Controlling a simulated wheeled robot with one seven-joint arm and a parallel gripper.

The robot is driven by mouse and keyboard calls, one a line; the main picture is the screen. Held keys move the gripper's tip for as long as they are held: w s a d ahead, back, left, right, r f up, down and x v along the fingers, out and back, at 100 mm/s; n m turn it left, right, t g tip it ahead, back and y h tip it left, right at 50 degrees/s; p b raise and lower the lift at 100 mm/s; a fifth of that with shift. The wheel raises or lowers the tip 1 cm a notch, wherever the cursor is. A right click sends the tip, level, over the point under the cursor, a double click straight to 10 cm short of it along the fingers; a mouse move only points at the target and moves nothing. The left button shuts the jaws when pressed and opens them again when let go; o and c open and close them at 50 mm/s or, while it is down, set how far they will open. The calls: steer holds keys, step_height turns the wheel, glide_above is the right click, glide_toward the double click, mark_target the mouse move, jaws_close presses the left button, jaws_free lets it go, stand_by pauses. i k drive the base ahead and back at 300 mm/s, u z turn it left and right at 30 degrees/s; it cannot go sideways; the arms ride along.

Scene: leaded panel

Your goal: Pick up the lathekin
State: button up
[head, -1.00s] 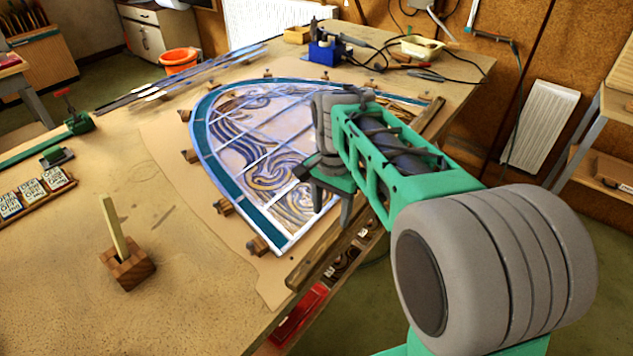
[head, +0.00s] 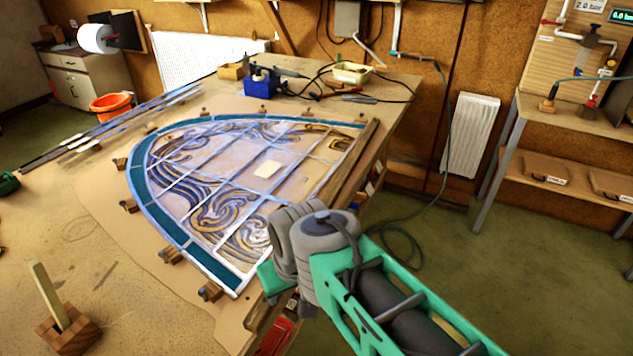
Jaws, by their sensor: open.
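The lathekin, seemingly the pale flat stick (head: 48,294), stands tilted in a small wooden block (head: 68,333) at the lower left of the table. My gripper (head: 287,300) is at the near right edge of the leaded panel (head: 222,192), well to the right of the stick and apart from it. The gripper is open, and I see nothing held in it. My own wrist hides most of its fingers.
Wooden blocks (head: 128,206) line the panel's curved edge. A wooden batten (head: 345,165) runs along its right side. A blue soldering station (head: 262,84) and a pale tray (head: 352,73) stand at the back. The tabletop between panel and stick is mostly clear.

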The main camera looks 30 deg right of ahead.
mark_target(38, 272)
steer(key=u, duration=1.35)
